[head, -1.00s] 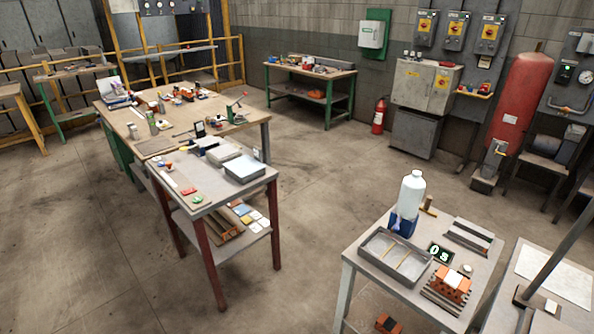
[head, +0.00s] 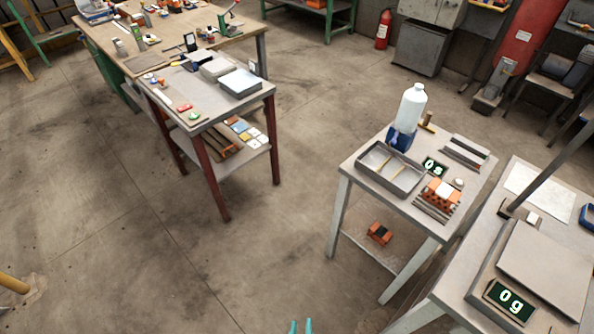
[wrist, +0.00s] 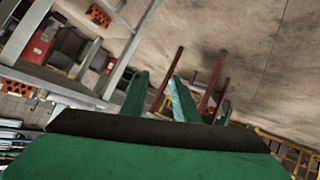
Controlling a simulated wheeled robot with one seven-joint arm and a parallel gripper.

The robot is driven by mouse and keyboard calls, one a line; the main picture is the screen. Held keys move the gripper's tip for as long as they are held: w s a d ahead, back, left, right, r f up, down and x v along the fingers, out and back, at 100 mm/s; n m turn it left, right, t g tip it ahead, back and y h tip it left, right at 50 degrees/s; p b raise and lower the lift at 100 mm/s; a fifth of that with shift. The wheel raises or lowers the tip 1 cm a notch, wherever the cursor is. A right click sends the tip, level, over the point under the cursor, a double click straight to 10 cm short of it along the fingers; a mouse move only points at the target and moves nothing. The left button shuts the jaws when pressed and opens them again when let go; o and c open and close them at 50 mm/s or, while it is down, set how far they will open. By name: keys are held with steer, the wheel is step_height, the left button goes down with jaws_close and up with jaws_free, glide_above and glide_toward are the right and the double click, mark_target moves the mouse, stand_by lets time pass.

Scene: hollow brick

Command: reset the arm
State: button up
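The tips of my gripper (head: 300,327) show at the bottom edge of the head view, with a small gap between them. In the wrist view my gripper's two green fingers (wrist: 158,85) stand apart with nothing between them. My gripper is open and empty, over the floor and away from the tables. An orange hollow brick (head: 440,193) with a white piece on top sits on the small grey table (head: 345,168). Another orange brick (head: 379,234) with a dark band lies on its lower shelf. The rest of the arm is hidden in the head view.
A metal tray (head: 391,173), a white bottle (head: 411,108) and a small display (head: 434,167) share the small table. A scale (head: 548,268) reading 0 g stands on the right-hand bench. A red-legged table (head: 222,180) stands left. The floor (head: 150,240) between is clear.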

steer(key=s+r+m+t, duration=0.1)
steer(key=s+r, duration=0.2)
steer(key=r, duration=0.4)
steer(key=s+a+r+m+t, duration=0.1)
steer(key=s+r, duration=0.3)
steer(key=r, duration=0.3)
steer(key=s+r+m+t+y, duration=0.1)
steer(key=s+r, duration=0.2)
steer(key=r, duration=0.4)
steer(key=shift+s+a+r+t, duration=0.15)
steer(key=shift+s+r+t, duration=0.15)
steer(key=shift+s, duration=0.05)
steer(key=shift+w, duration=0.1)
